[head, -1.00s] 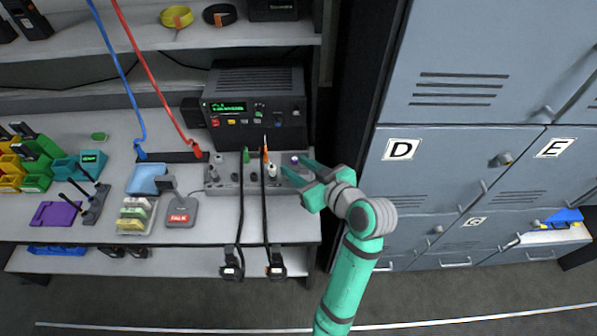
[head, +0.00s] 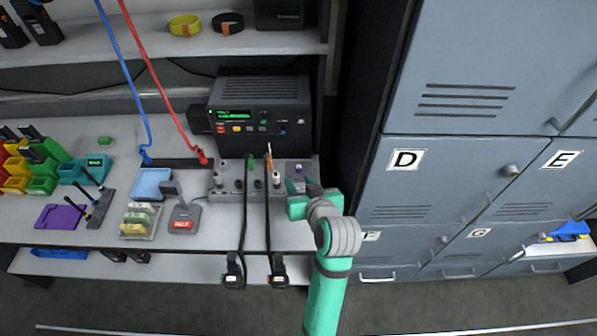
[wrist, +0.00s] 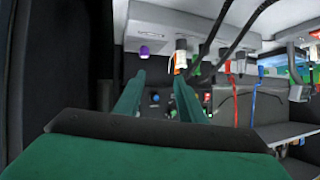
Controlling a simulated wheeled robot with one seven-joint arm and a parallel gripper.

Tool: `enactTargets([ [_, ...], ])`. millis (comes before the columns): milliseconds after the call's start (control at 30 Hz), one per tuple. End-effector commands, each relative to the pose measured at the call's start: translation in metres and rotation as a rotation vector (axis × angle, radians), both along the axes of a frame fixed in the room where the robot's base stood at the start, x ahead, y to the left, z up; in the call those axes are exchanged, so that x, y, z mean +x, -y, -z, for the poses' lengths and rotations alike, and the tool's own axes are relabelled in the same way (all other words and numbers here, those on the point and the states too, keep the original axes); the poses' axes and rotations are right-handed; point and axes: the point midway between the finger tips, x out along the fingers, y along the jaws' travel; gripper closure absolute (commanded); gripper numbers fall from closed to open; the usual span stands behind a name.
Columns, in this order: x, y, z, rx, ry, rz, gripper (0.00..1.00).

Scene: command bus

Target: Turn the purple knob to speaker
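The purple knob (head: 298,168) is at the right end of the grey control panel (head: 228,187) on the bench. It also shows in the wrist view (wrist: 144,50), just beyond the fingertips. My gripper (head: 299,184) is beside the panel's right end, close to the knob on its near side. In the wrist view my gripper (wrist: 158,76) has its two green fingers apart with nothing between them. The knob lies nearer the left finger's line there, and I see no clear contact. Any marking for speaker is too small to read.
A white-topped plug with a cable (head: 276,178) stands left of the knob, and it shows close to the right finger in the wrist view (wrist: 181,56). The black radio (head: 258,110) stands behind the panel. Grey lockers (head: 440,180) are to the right.

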Motion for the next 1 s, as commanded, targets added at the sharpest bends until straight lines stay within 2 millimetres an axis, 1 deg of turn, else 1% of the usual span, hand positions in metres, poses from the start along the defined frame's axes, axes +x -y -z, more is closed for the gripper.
enactTargets([
  [33, 0.003, -0.006, 0.011, -0.003, -0.016, 0.049, 0.63],
  [100, 0.006, -0.007, 0.022, -0.011, -0.024, 0.136, 0.63],
  [200, 0.008, -0.010, 0.033, -0.029, -0.014, 0.246, 0.63],
  [300, 0.008, -0.014, 0.038, -0.050, 0.020, 0.336, 0.63],
  [400, 0.006, -0.018, 0.038, -0.067, 0.062, 0.399, 0.63],
  [667, 0.004, -0.023, 0.034, -0.088, 0.125, 0.459, 0.63],
  [767, 0.011, -0.022, 0.035, -0.088, 0.129, 0.462, 0.63],
  [867, 0.022, -0.019, 0.041, -0.087, 0.127, 0.462, 0.63],
  [1000, 0.045, -0.015, 0.050, -0.089, 0.126, 0.462, 0.63],
])
